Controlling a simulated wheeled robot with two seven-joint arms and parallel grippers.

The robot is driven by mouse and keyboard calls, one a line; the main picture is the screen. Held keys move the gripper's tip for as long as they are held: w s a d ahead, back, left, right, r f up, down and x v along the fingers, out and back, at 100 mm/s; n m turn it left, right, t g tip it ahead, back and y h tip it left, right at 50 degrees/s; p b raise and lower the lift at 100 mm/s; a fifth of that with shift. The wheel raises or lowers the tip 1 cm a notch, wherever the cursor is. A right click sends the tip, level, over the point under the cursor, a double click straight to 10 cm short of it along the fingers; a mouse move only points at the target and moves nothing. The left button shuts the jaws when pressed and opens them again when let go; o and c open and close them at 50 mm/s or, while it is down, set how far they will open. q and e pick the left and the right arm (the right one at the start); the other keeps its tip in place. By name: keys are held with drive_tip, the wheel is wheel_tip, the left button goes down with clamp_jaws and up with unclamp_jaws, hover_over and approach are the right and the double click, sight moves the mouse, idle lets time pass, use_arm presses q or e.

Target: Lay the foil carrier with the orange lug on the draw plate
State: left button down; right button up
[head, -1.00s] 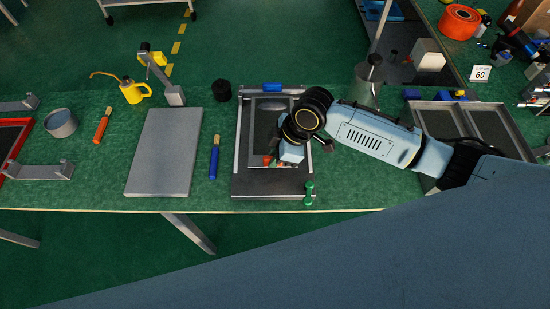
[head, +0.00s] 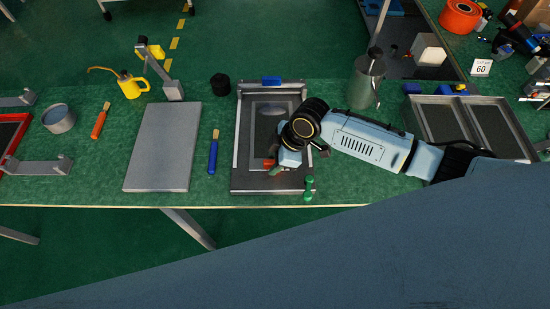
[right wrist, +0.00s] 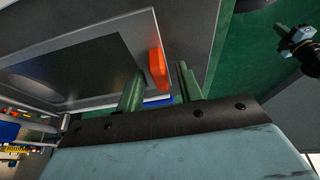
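The foil carrier, a grey frame (head: 256,133) with a dark window, lies flat on the draw plate (head: 245,184), between its light side rails. Its orange lug (head: 269,163) is at the near end, and it also shows in the right wrist view (right wrist: 158,68). My right gripper (head: 283,168) is low over the near end of the carrier. In the right wrist view its two green fingers (right wrist: 160,88) are apart, with a gap around the lug, which is at or just beyond the tips. My left gripper is not in view.
A green-handled knob (head: 309,188) stands at the plate's near right corner, close to my gripper. A blue block (head: 271,80) is at its far end. A blue-handled brush (head: 214,155) and a grey slab (head: 163,148) lie left. A metal can (head: 366,82) stands behind my right arm.

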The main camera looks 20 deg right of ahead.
drive_tip(key=shift+r, duration=0.1)
drive_tip(key=p+v, duration=0.1)
drive_tip(key=v, duration=1.1)
drive_tip(key=shift+p, duration=0.3)
